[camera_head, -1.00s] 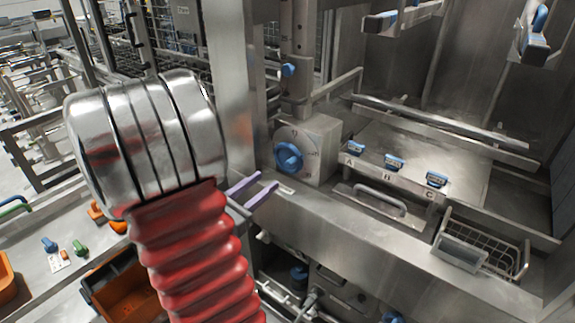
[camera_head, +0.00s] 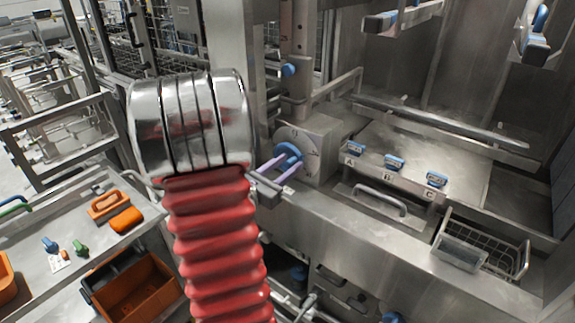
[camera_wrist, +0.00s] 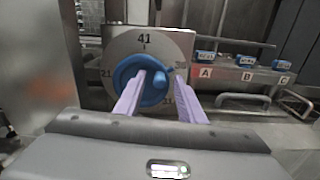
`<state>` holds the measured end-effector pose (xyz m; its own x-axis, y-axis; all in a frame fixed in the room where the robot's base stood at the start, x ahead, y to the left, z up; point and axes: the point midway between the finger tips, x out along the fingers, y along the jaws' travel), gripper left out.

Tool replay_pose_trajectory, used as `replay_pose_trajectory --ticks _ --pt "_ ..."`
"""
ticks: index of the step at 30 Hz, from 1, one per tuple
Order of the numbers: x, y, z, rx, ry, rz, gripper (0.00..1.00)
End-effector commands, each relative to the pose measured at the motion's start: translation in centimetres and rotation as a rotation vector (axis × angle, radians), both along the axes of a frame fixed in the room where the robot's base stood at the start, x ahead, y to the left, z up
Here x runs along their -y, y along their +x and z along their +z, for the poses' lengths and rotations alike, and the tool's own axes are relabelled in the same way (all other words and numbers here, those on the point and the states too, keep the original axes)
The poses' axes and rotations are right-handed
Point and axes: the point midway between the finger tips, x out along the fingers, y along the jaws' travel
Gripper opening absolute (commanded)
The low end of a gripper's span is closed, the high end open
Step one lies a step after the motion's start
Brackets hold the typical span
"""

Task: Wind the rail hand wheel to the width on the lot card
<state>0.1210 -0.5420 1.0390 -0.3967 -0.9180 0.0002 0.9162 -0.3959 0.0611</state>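The blue rail hand wheel (camera_head: 284,150) sits on the front of a grey metal box with a round dial (camera_head: 303,136). In the wrist view the wheel (camera_wrist: 153,96) shows a round blue knob near its upper right. The number 41 (camera_wrist: 144,38) stands at the top of the dial and 21 at the left; other marks are partly covered. My gripper (camera_wrist: 160,76) has two purple fingers apart, one on each side of the knob. The gripper (camera_head: 292,161) also overlaps the wheel in the head view; contact cannot be told. I cannot pick out a readable lot card.
Blue clips (camera_head: 394,163) over labels A, B and C line the ledge right of the wheel. A metal handle (camera_head: 381,200) and wire basket (camera_head: 485,247) lie beyond. A grey upright post stands behind the box. At left, a bench (camera_head: 30,272) holds small coloured parts above an orange bin (camera_head: 138,299).

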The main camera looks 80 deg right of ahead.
Motion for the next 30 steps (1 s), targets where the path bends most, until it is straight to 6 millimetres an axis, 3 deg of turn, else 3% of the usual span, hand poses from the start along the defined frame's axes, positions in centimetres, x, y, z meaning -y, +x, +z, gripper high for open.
replay_pose_trajectory --ticks 11,26,30 --pt "0.43 -0.20 0.00 0.000 0.000 0.000 0.36" --pt "0.41 -0.18 0.01 0.000 0.000 0.000 0.00" --pt "0.40 -0.18 0.01 0.001 0.000 0.001 0.00"
